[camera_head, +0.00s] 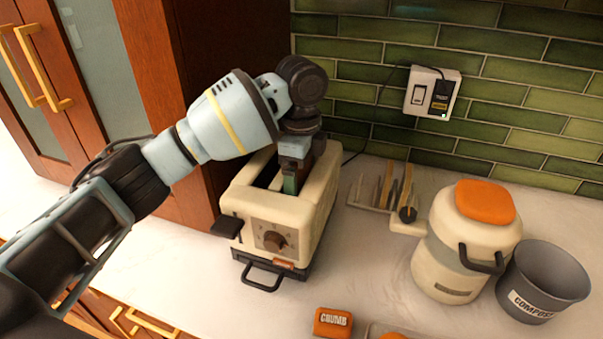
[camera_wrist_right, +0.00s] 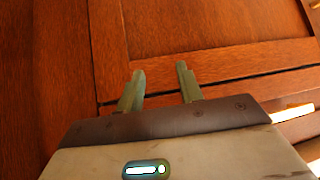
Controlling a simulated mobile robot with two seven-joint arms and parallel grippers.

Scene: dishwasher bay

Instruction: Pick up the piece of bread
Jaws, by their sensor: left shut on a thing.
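A cream toaster (camera_head: 321,195) stands on the counter with its slots facing up. My left gripper (camera_head: 291,184) points down into the toaster's top and is shut on the piece of bread. A brown edge, which looks like the bread (camera_head: 318,148), shows beside the fingers; the rest is hidden by the gripper and the toaster walls. My right gripper (camera_wrist_right: 160,72) is open and empty in the right wrist view, in front of brown wood cabinet panels. It does not show in the head view.
A cream canister (camera_head: 445,255) with an orange lid and a grey compost bin (camera_head: 545,280) stand at right. A rack (camera_head: 372,197) with upright utensils stands behind. An orange crumb box (camera_head: 332,322) lies in front. A tall wood cabinet (camera_head: 190,80) borders the toaster at left.

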